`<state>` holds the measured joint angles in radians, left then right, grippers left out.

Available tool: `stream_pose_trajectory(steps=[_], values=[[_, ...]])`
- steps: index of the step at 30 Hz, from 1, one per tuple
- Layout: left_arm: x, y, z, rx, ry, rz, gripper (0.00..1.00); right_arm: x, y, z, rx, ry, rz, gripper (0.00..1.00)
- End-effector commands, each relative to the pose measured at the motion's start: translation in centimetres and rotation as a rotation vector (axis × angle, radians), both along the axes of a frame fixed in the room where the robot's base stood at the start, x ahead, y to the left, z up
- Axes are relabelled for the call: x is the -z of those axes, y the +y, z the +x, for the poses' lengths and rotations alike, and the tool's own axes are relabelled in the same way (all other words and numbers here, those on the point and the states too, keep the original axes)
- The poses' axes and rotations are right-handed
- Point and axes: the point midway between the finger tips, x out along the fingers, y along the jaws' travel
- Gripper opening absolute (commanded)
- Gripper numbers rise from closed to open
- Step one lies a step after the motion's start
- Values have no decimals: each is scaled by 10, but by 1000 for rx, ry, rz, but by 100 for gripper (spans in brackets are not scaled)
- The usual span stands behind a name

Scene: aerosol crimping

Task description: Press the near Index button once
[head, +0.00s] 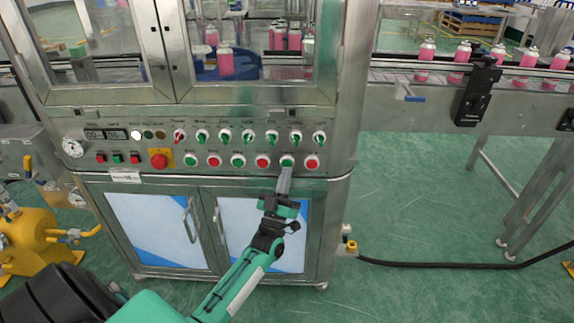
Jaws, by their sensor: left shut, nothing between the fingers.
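The control panel (130,171) runs across the front of the steel machine. Its lower row holds green and red round push buttons; their labels are too small to read, so I cannot tell by name which is Index. My left gripper (286,170) is shut and empty, pointing up at the panel. Its fingertips are at the lower edge of a green button (287,161), second from the right in that row; I cannot tell whether they touch it. A red button (312,162) is just to the right, another red button (262,162) to the left. My right gripper is not in view.
A red emergency stop (159,161) on a yellow plate sits further left. Selector switches (248,137) line the row above. Cabinet doors with handles (189,220) are below. A conveyor (430,75) with pink cans is at right. A black hose (440,263) lies on green floor.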

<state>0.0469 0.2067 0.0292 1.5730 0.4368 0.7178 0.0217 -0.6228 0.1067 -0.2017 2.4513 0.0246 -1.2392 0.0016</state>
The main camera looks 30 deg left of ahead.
Motion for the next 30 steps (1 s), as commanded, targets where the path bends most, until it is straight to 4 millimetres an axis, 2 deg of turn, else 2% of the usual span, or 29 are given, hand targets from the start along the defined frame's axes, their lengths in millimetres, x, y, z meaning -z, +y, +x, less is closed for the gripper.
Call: stream_pose_trajectory(steps=[30], values=[[0, 5, 8, 0, 0, 0, 0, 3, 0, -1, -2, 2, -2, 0]])
